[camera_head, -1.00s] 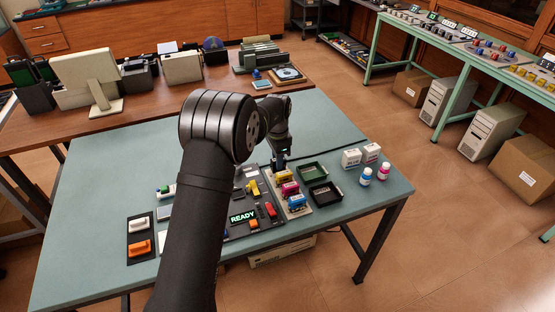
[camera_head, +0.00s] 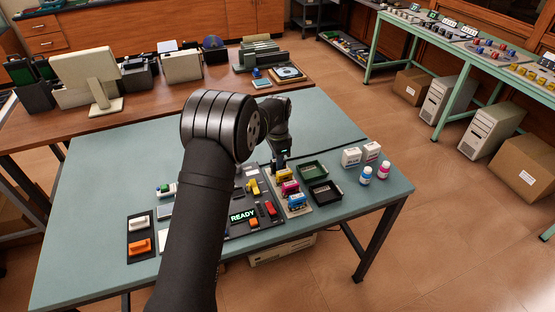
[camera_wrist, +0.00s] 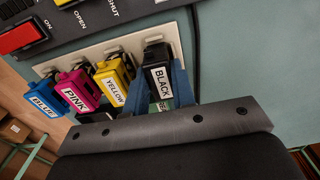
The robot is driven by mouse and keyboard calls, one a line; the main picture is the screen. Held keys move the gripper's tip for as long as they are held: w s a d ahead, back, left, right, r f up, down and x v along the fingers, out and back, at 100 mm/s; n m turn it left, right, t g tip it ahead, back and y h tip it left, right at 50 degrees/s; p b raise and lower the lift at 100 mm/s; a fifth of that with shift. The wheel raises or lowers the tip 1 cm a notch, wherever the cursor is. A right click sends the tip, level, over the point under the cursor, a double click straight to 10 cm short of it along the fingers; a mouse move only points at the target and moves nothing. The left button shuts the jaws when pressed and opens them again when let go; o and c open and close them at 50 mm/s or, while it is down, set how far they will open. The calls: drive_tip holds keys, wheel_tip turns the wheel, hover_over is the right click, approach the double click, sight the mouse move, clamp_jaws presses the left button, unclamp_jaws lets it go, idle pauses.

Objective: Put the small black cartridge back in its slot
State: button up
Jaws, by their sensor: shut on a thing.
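The black cartridge (camera_wrist: 157,75), labelled BLACK, is between the blue fingers of my gripper (camera_wrist: 163,88) in the wrist view. My gripper is shut on it. It is at the end of the cream holder (camera_wrist: 126,39), beside the yellow cartridge (camera_wrist: 113,84). The pink cartridge (camera_wrist: 77,91) and blue cartridge (camera_wrist: 46,98) stand further along the row. The black cartridge's lower end is hidden, so I cannot tell whether it is seated. In the head view my gripper (camera_head: 279,163) is at the far end of the holder (camera_head: 297,212).
A dark panel with a READY display (camera_head: 242,216) lies left of the holder. A green tray (camera_head: 312,171) and a black tray (camera_head: 325,193) lie to its right. White boxes (camera_head: 351,157) and small bottles (camera_head: 366,175) stand further right. The table's far side is clear.

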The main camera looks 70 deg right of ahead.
drive_tip(key=shift+f, duration=0.2)
drive_tip(key=o, duration=1.3)
drive_tip(key=shift+r, duration=0.15)
drive_tip(key=shift+r, duration=3.65)
drive_tip(key=shift+f, duration=0.15)
drive_tip(key=shift+f, duration=2.1)
